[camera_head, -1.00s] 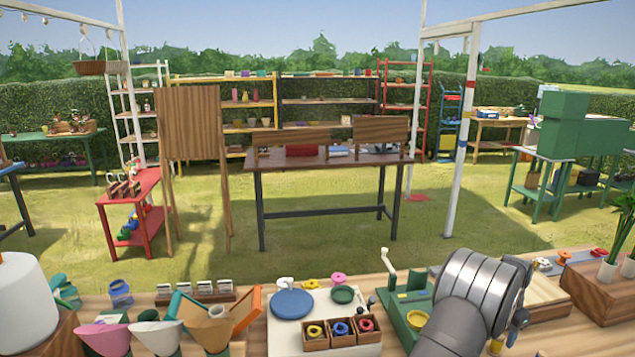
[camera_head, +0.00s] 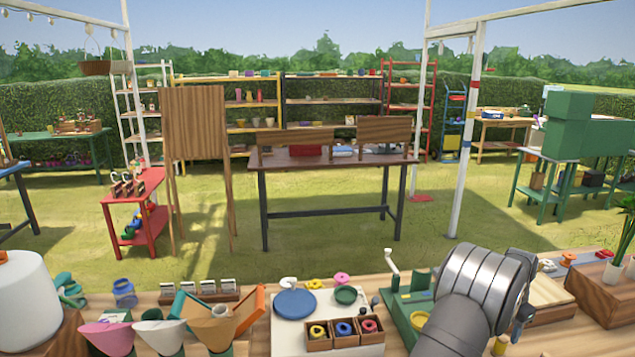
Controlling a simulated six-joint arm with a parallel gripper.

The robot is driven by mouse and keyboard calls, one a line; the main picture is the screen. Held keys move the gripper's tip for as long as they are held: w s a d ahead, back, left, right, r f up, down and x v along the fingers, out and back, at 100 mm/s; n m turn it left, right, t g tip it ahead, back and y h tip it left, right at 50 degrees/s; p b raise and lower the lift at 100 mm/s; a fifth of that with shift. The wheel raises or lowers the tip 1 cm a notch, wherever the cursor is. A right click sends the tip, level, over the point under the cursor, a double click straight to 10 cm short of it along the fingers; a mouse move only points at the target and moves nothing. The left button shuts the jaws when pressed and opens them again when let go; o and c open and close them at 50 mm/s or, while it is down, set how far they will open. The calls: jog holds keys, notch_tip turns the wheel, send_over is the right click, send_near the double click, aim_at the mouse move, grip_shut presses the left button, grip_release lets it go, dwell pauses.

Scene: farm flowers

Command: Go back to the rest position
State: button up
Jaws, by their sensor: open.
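My arm comes up from the bottom edge at the right of centre, with its thick silver link over the workbench (camera_head: 255,340). Its silver and dark joint is bent to the right. The fingers of my gripper do not show; they are hidden behind my arm or out of the picture. No held thing shows.
Beside my arm are a green tool with a white crank (camera_head: 398,300) and a white board with a blue disc (camera_head: 295,303) and small wooden boxes of coloured rings (camera_head: 344,329). Cones (camera_head: 160,335) stand left, a potted plant (camera_head: 614,268) right.

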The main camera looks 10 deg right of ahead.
notch_tip(320, 180, up, 6)
jog(key=f, duration=1.2)
jog(key=shift+d+f, duration=0.15)
jog(key=shift+d, duration=0.15)
jog(key=r, duration=0.5)
jog(key=shift+s+d+r, duration=0.1)
jog(key=shift+s+d, duration=0.05)
jog(key=shift+s, duration=0.15)
jog(key=s+r, duration=0.7)
jog(key=s, duration=0.4)
jog(key=w+a+r, duration=0.4)
jog(key=a, duration=0.5)
jog(key=w+a+r, duration=0.4)
jog(key=w+a, duration=0.1)
jog(key=a, duration=0.4)
jog(key=w+a+f, duration=0.1)
jog(key=w+f, duration=0.1)
jog(key=w, duration=0.1)
jog(key=w+a+f, duration=0.1)
jog(key=w+f, duration=0.1)
jog(key=w, duration=0.1)
jog(key=w+a+f, duration=0.1)
jog(key=w+f, duration=0.1)
jog(key=w, duration=0.1)
jog(key=shift+w+a+f, duration=0.2)
jog(key=shift+f, duration=0.05)
jog(key=shift+w+a+f, duration=0.15)
jog(key=shift+w+f, duration=0.3)
jog(key=shift+f, duration=0.1)
jog(key=shift+o, duration=0.2)
